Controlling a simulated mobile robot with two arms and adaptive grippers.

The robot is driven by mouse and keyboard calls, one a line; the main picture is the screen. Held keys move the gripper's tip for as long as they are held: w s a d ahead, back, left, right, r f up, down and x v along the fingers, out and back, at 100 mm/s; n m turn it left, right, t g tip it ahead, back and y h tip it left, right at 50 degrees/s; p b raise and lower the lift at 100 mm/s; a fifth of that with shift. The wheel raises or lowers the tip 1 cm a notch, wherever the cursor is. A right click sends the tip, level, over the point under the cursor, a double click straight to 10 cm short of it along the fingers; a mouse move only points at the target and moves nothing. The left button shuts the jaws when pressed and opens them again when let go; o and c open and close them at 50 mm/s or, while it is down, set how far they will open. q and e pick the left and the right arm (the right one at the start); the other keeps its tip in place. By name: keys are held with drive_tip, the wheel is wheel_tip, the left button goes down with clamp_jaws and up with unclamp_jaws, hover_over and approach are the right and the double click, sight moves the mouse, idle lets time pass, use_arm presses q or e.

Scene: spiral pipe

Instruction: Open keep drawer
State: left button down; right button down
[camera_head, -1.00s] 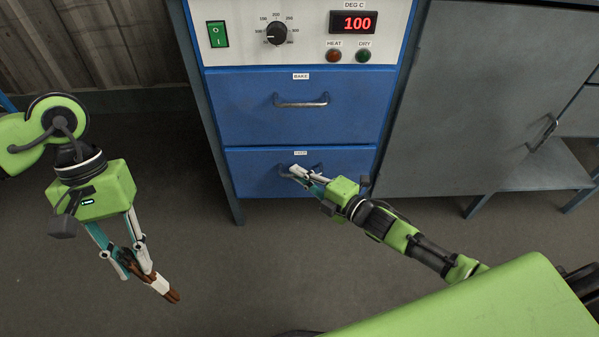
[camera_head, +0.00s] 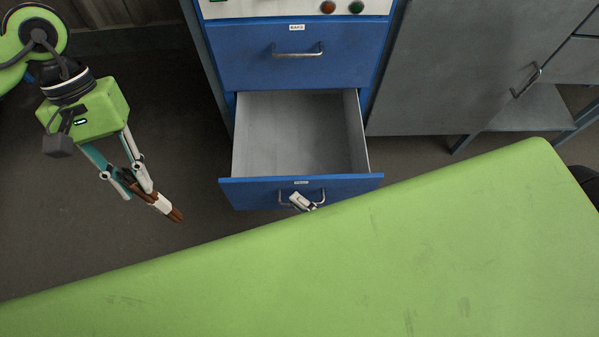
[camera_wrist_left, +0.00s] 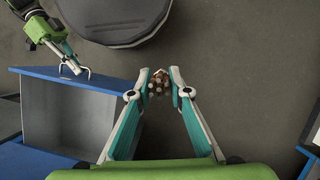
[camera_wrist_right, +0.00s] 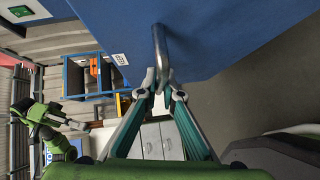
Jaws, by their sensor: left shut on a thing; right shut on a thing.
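The blue keep drawer (camera_head: 250,194) is pulled well out below the bake drawer (camera_head: 345,68). Its grey inside (camera_head: 300,125) looks empty from the head view. My right gripper (camera_head: 303,203) is shut on the drawer's metal handle (camera_head: 323,196). The right wrist view shows the handle (camera_wrist_right: 160,45) between the fingertips (camera_wrist_right: 161,86). My left gripper (camera_head: 152,192) is off to the left, apart from the drawer. It is shut on a bundle of brown and white pieces (camera_head: 174,214). The bundle (camera_wrist_left: 157,80) also shows in the left wrist view.
A grey cabinet (camera_head: 450,70) stands right of the drawers, with a grey shelf (camera_head: 535,108) beside it. Bare floor (camera_head: 60,230) lies to the left.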

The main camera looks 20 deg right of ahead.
drive_tip(key=shift+s+a, duration=0.2)
drive_tip(key=shift+s, duration=0.45)
drive_tip(key=shift+s+a, duration=0.15)
drive_tip(key=shift+s, duration=0.45)
drive_tip(key=c, duration=2.2)
unclamp_jaws()
drive_tip(key=v, duration=1.2)
drive_tip(key=shift+s, duration=0.1)
